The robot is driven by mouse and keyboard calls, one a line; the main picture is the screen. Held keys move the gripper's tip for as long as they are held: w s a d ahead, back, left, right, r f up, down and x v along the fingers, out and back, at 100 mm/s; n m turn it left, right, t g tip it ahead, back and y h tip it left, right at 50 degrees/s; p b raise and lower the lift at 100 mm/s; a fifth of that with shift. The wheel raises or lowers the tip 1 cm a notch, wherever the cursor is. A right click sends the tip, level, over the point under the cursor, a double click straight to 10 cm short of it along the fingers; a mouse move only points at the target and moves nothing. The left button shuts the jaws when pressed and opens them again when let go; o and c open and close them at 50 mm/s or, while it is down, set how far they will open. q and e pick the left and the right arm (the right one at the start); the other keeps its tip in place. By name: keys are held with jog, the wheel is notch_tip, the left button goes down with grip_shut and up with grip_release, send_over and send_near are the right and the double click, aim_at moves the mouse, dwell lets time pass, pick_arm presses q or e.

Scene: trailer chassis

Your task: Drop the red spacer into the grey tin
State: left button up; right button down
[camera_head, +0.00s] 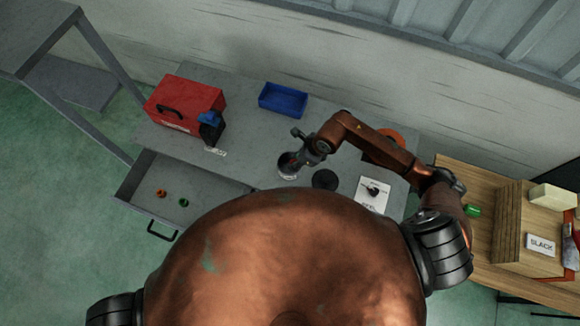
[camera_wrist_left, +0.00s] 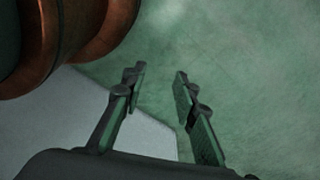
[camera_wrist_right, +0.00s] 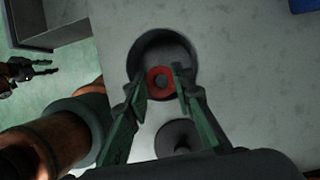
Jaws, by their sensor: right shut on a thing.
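The red spacer (camera_wrist_right: 160,83) is a small ring, seen between the fingertips of my right gripper (camera_wrist_right: 160,82) in the right wrist view. My right gripper, also in the head view (camera_head: 298,160), is shut on it. The round grey tin (camera_wrist_right: 163,42) lies directly behind the spacer in the right wrist view, and the spacer overlaps its opening; the height between them cannot be told. The tin also shows in the head view (camera_head: 289,172), partly covered by the gripper. My left gripper (camera_wrist_left: 160,75) is open and empty over green floor in the left wrist view.
A dark round lid-like disc (camera_head: 325,180) lies beside the tin. A blue tray (camera_head: 283,100) and a red toolbox (camera_head: 187,103) stand farther back. An open drawer (camera_head: 150,205) holds an orange and a green ring. A white card (camera_head: 372,195) lies to the right.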

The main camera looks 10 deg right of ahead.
jog(key=c, duration=2.1)
grip_release()
jog(key=shift+w, duration=0.1)
jog(key=o, duration=0.5)
pick_arm(q)
jog(key=shift+s+a, duration=0.1)
jog(key=shift+s, duration=0.65)
pick_arm(e)
jog(key=v, duration=1.2)
